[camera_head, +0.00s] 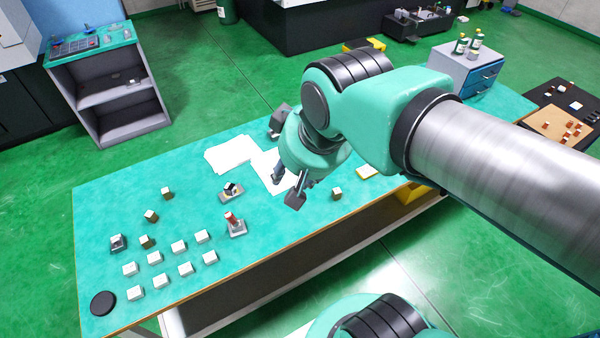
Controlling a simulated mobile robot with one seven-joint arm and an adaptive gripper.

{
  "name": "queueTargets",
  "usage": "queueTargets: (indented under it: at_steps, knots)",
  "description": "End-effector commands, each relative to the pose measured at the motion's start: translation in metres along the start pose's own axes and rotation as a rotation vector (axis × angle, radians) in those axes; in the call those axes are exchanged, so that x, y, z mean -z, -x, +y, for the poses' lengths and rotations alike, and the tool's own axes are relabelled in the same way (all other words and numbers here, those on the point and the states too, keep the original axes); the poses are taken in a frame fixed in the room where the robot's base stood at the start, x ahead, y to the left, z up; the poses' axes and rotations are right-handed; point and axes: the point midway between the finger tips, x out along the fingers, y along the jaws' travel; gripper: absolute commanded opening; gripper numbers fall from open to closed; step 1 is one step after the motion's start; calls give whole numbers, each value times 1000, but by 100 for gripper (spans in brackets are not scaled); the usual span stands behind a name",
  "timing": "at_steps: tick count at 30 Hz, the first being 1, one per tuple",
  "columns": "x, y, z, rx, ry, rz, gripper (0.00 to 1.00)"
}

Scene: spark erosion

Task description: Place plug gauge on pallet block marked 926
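My gripper (287,187) hangs over the middle of the teal table, with its fingers apart and nothing visible between them. A small red upright piece (231,217) stands on a grey base (238,231) left of and below my gripper; it may be the plug gauge, but I cannot tell. A second grey base (230,196) with a dark and white piece on it lies just behind. Several white-topped blocks (179,247) stand in rows at the front left. No number such as 926 is readable on any block.
Brown-sided blocks (150,215) and a dark grey block (117,242) stand at the left. A black disc (103,303) lies at the front left corner. White paper (230,154) lies behind. A drawer unit (468,70) stands at the far right. Bare tabletop (110,200) shows at the left.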

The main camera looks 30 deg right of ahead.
Motion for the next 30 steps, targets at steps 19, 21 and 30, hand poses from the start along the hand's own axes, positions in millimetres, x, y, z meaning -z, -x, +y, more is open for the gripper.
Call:
queueTargets:
  at_steps: [19, 21, 30]
  knots:
    - [-20, 15, 6, -6, 45, 36, 38]
    - [-20, 15, 6, -6, 45, 36, 38]
    - [-20, 15, 6, -6, 45, 36, 38]
